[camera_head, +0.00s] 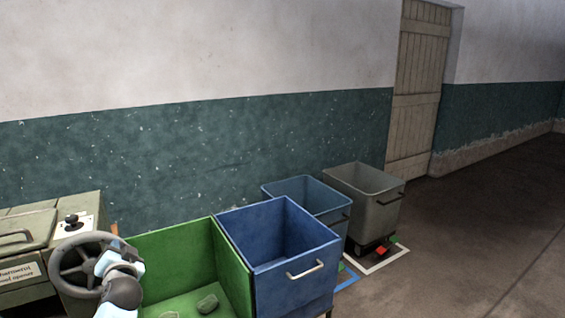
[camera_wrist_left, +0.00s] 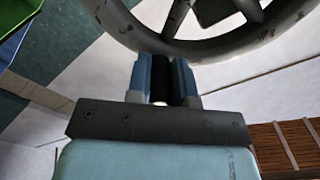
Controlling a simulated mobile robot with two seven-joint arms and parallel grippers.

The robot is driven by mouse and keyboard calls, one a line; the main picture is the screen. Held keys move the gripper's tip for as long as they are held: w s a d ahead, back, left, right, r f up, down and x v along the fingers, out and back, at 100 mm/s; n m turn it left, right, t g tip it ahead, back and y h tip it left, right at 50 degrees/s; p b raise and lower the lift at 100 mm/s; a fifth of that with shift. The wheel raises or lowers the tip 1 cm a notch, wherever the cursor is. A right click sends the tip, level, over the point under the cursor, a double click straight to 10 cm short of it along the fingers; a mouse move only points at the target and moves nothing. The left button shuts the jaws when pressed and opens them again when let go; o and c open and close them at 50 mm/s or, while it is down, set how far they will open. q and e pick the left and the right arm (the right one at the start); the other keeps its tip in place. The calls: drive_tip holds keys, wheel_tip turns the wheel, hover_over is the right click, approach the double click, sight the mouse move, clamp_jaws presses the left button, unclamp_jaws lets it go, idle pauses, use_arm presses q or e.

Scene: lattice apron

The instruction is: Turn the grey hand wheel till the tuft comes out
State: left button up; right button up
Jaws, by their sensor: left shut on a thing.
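The grey hand wheel (camera_head: 84,267) stands at the front of a green-grey machine at the lower left of the head view. My left gripper (camera_head: 110,262) is at the wheel's right side, shut on it. In the left wrist view the worn rim of the wheel (camera_wrist_left: 205,45) arches across the top, and a dark part sits between the closed fingers (camera_wrist_left: 165,80). Two greyish-green lumps, perhaps tufts (camera_head: 207,303), lie in the open green bin (camera_head: 178,255) right of the wheel. My right gripper is out of view.
The machine (camera_head: 30,270) has a labelled front and a black knob on a white panel (camera_head: 72,224). Right of the green bin stand a blue bin (camera_head: 290,265), a blue-grey bin (camera_head: 325,205) and a grey bin (camera_head: 370,205). Open floor (camera_head: 470,235) lies at right.

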use_arm(q)
drive_tip(key=f+b, duration=0.2)
drive_tip(key=d+f+b, duration=0.1)
drive_tip(key=shift+w+f, duration=0.2)
drive_tip(key=shift+w, duration=0.2)
wheel_tip(320, 180, down, 4)
drive_tip(key=b, duration=0.3)
drive_tip(key=shift+r, duration=0.1)
